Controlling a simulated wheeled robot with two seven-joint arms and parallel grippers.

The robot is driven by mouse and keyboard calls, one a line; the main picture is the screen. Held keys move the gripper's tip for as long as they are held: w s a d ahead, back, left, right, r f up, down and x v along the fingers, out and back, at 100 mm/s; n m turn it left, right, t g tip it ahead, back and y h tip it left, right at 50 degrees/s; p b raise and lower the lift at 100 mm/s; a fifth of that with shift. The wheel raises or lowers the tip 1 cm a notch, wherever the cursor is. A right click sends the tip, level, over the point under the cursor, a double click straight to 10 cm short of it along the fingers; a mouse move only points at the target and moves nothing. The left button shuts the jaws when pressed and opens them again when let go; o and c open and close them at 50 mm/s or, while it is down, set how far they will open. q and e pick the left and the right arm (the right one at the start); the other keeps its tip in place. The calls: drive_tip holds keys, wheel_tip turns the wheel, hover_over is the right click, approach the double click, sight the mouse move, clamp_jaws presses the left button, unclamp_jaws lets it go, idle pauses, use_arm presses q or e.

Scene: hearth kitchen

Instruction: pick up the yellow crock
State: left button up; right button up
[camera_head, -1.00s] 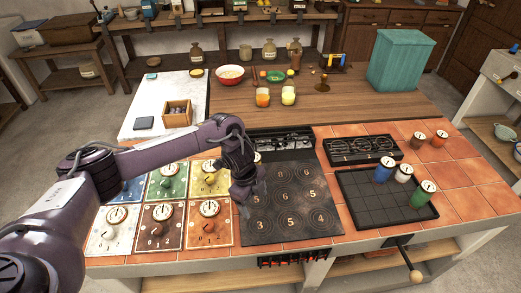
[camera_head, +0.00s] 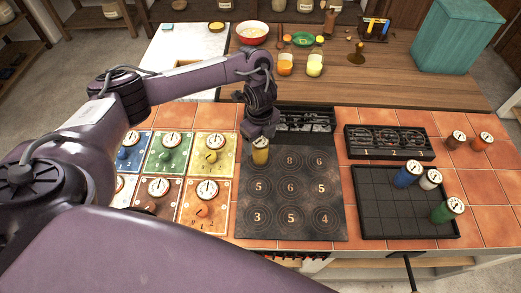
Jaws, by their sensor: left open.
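The yellow crock (camera_head: 260,154) stands upright at the back-left spot of the dark numbered board (camera_head: 319,230). My left gripper (camera_head: 260,137) is directly above the crock, pointing down, with its jaws open. The gripper hides the crock's top. I cannot tell whether the fingers reach around the crock or touch it. My right gripper is not in view.
Colored dial panels (camera_head: 164,152) lie left of the board. A black grid tray (camera_head: 378,226) at right holds blue, white and green crocks. Brown and orange crocks (camera_head: 482,140) stand on the tiles behind it. A black numbered rack (camera_head: 389,143) lies behind the tray.

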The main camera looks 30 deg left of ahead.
use_arm(q)
wheel_tip(320, 180, down, 3)
drive_tip(key=shift+w+a+f+p, duration=0.1)
drive_tip(key=shift+w+p, duration=0.05)
drive_tip(key=shift+p, duration=0.15)
drive_tip(key=shift+c, duration=0.3)
drive_tip(key=c, duration=1.4)
drive_tip(key=shift+o, duration=0.2)
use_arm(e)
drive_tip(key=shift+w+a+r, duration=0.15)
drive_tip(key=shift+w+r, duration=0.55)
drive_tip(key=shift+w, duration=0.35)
